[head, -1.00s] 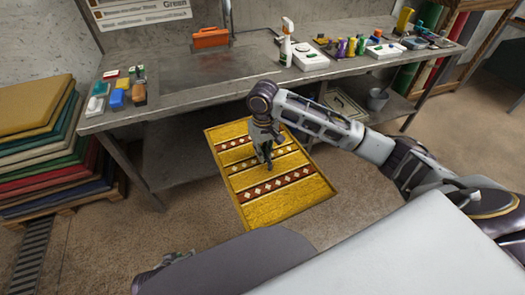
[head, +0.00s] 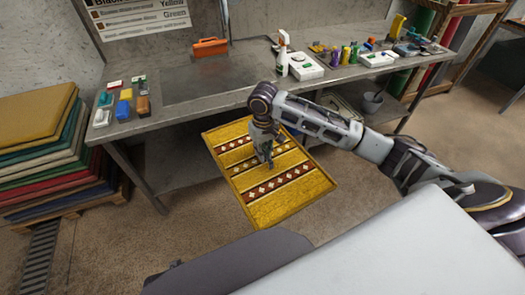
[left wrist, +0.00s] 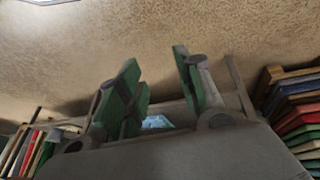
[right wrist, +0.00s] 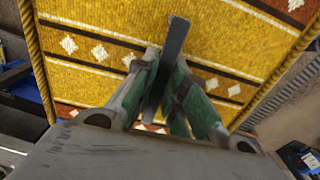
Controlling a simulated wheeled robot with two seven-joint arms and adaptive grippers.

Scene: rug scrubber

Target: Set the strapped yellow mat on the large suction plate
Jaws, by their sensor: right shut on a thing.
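The yellow mat (head: 290,205), with dark red and brown bands of white diamonds, is in front of the bench in the head view. My right gripper (head: 267,160) points down over its middle. In the right wrist view the green-padded fingers (right wrist: 165,75) are shut on a dark strap (right wrist: 174,42), with the mat (right wrist: 110,78) behind it. I cannot tell how far the mat is off the floor. A large dark rectangular plate (head: 215,82), seemingly the suction plate, lies bare on the bench top. My left gripper (left wrist: 155,75) is open and empty, seen only in the left wrist view.
The metal bench (head: 180,118) has small blocks (head: 125,95) at its left, an orange tool (head: 210,47) behind the plate, and a spray bottle (head: 283,50) and bottles at right. A stack of coloured mats (head: 45,150) stands left. A lower shelf is beneath the bench.

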